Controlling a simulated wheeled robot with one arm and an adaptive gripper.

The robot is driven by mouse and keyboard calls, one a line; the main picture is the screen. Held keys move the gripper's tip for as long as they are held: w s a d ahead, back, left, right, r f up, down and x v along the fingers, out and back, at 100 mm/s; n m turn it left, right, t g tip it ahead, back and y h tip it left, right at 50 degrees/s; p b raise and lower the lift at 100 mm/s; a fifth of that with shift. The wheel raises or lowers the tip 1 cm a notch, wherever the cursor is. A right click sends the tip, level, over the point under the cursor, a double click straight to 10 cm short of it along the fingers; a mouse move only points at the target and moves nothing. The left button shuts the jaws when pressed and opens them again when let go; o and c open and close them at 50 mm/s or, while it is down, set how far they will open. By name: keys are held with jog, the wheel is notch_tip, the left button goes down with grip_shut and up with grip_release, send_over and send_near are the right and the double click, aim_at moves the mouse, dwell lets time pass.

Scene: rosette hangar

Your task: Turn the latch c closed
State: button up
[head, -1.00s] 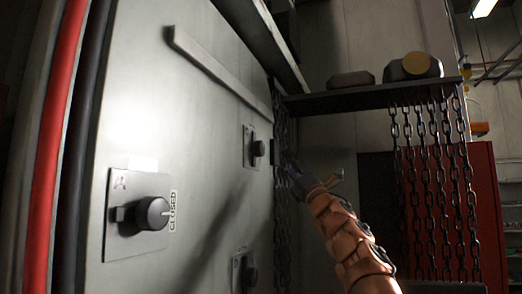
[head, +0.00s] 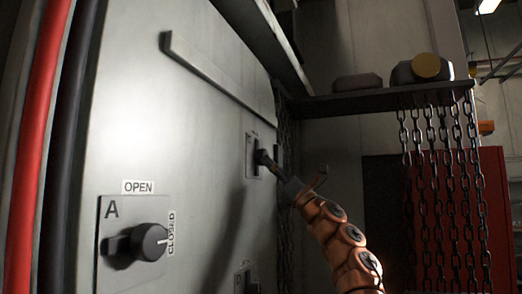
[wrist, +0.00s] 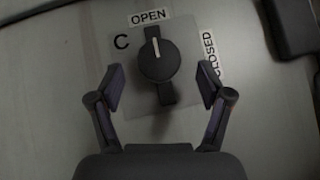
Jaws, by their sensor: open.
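Latch C (wrist: 160,62) is a round black knob with a white pointer line and a bar below it, on a plate marked C in the wrist view. Its pointer points up toward the OPEN label (wrist: 149,16). The CLOSED label (wrist: 210,57) is to its right. My gripper (wrist: 162,86) is open, its two fingers on either side of the bar just below the knob, with nothing held. In the head view my gripper (head: 270,166) is in front of the upper right latch plate (head: 250,150) and hides part of it.
Latch A (head: 150,242) is at the lower left of the grey panel, its pointer toward CLOSED. Another latch (head: 246,280) is partly cut off at the bottom. A diagonal bar (head: 215,72) crosses the panel above. Chains (head: 440,180) hang from a shelf at right.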

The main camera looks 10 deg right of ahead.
jog(key=p+x, duration=0.4)
jog(key=shift+r, duration=0.15)
jog(key=shift+a, duration=0.15)
jog(key=shift+w, duration=0.15)
jog(key=c, duration=1.2)
jog(key=shift+o, duration=0.2)
